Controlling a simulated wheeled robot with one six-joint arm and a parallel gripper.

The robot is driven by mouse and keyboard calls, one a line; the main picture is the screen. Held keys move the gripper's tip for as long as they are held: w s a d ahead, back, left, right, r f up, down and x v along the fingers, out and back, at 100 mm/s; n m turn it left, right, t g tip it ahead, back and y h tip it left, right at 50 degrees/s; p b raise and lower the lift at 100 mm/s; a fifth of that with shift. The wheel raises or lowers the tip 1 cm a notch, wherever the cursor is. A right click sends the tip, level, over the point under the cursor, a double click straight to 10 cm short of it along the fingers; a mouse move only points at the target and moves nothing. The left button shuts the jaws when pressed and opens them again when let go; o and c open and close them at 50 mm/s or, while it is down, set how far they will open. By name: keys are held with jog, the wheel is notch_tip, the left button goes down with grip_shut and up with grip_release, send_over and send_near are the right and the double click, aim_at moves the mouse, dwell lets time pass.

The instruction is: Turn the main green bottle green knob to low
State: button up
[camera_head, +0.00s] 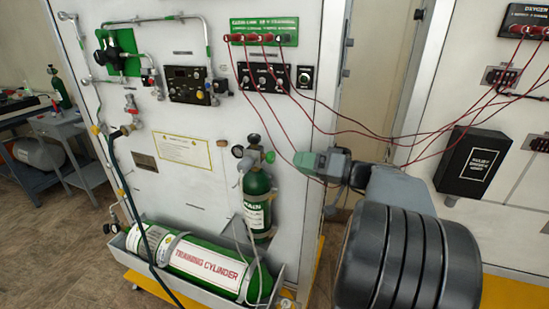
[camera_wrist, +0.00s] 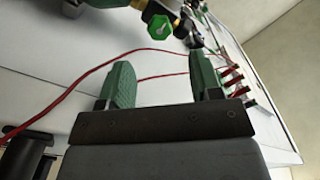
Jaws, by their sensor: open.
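The main green bottle (camera_head: 257,207) stands upright against the white panel, with a valve and a small gauge on top. Its green knob (camera_head: 269,157) sticks out to the right of the valve. In the wrist view the green knob (camera_wrist: 159,27) shows as a hexagonal face ahead of the fingers, between their lines. My gripper (camera_head: 305,161) is to the right of the knob, apart from it. In the wrist view my gripper (camera_wrist: 161,72) has its two green fingers wide apart with nothing held. The bottle's body is not clear in the wrist view.
Red cables (camera_head: 290,125) hang from the panel's top sockets and pass close to my gripper; one red cable (camera_wrist: 75,85) crosses behind the fingers. A training cylinder (camera_head: 205,262) lies in a tray below. A dark box (camera_head: 473,160) is on the right panel.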

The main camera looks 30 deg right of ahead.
aim_at(274, 158)
jog(key=x, duration=0.8)
jog(key=shift+p, duration=0.35)
jog(key=shift+s, duration=0.1)
jog(key=c, duration=0.9)
jog(key=shift+c, duration=0.2)
